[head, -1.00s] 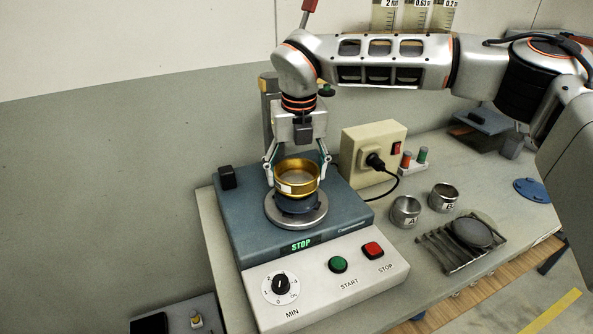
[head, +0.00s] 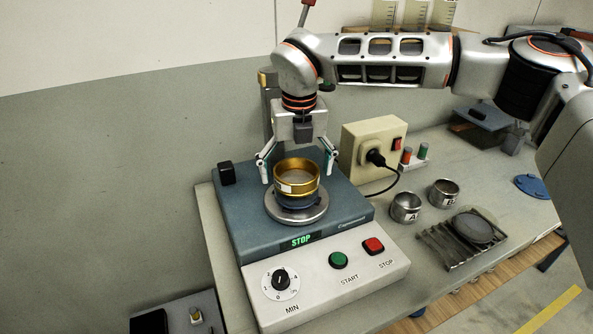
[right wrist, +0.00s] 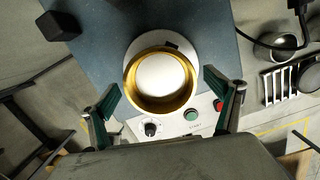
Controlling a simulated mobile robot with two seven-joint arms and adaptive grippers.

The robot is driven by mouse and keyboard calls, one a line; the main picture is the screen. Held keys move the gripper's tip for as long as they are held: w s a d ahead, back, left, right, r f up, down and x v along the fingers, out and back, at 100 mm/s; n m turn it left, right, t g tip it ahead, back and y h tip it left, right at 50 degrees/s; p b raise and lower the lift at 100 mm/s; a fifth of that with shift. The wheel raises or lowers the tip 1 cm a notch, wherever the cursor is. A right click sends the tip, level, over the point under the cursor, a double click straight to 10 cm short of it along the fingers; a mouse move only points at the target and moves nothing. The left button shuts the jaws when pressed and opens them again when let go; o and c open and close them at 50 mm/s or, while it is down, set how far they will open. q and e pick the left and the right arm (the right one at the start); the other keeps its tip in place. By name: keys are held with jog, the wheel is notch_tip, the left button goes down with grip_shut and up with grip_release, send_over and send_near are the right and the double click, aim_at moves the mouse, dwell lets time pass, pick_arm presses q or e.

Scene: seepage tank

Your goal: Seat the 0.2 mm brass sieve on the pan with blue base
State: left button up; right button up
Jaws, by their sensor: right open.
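The brass sieve (head: 297,171) sits on top of the pan with the blue base (head: 298,202), on the round grey plate of the shaker (head: 345,205). The sieve looks about level; the seam under it is too small to judge fully. My right gripper (head: 298,165) is open, with one finger on each side of the sieve and a gap to both. In the right wrist view the sieve (right wrist: 161,105) shows as a brass ring around a pale mesh, between the spread fingers (right wrist: 163,112). My left gripper is in neither view.
A black block (head: 226,173) sits at the shaker's back left corner. A beige socket box (head: 372,150) with plug and cable stands right of the shaker. Metal cups A (head: 405,208) and B (head: 444,192) and a slotted rack (head: 440,248) stand farther right.

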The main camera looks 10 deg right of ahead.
notch_tip(320, 180, up, 12)
jog(key=s, duration=0.1)
jog(key=shift+s, duration=0.25)
jog(key=shift+s+f, duration=0.1)
jog(key=shift+f, duration=0.05)
